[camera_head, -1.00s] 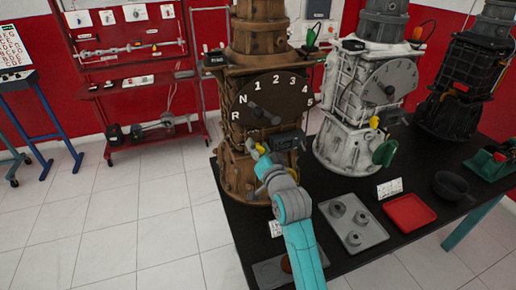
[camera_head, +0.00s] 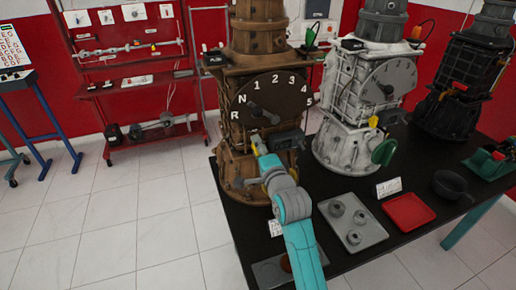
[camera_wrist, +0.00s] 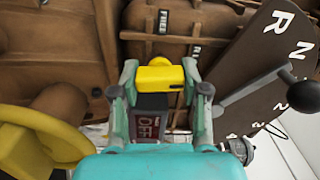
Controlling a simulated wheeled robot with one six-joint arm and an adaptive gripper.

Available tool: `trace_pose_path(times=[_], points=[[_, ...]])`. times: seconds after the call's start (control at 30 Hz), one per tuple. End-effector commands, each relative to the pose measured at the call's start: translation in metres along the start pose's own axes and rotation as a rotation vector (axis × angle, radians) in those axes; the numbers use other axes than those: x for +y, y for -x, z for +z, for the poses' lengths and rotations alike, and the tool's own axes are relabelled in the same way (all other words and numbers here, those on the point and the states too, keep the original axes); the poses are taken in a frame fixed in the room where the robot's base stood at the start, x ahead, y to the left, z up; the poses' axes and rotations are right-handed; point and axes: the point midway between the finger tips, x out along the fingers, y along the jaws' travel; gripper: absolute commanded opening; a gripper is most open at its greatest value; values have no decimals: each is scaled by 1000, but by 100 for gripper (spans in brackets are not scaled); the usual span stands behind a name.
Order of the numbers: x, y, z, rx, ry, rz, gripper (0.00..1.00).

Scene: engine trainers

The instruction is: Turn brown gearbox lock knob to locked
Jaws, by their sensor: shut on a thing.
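The brown gearbox (camera_head: 238,165) stands on the dark table, with a numbered gear dial (camera_head: 275,98) on its front. The yellow lock knob (camera_wrist: 158,78) shows in the wrist view, its bar lying across the picture between my fingers. My gripper (camera_wrist: 160,70) is shut on it, one finger at each end. In the head view my gripper (camera_head: 257,142) is at the gearbox front, below the dial's left side; the knob is small there and partly covered. Two small dark labels are beside the knob; the upper one (camera_wrist: 162,22) seems to read "FREE", the other is partly hidden.
A grey dial lever with a dark ball (camera_wrist: 298,68) lies close right of my gripper. A yellow rounded part (camera_wrist: 40,140) is at lower left. A white gearbox (camera_head: 340,130), grey tray (camera_head: 370,237) and red tray (camera_head: 410,213) are to the right.

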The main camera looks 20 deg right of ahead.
Motion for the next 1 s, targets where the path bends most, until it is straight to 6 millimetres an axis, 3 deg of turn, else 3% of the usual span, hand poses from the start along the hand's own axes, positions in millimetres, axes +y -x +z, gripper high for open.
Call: trace_pose_path(times=[0.3,0.83,0.87,0.93,1.0], points=[[1,0,-1,1,-110,1,10],[1,0,0,1,-130,2,10],[1,0,0,1,-130,2,52],[1,0,0,1,-129,2,70],[1,0,0,1,-129,1,71]])
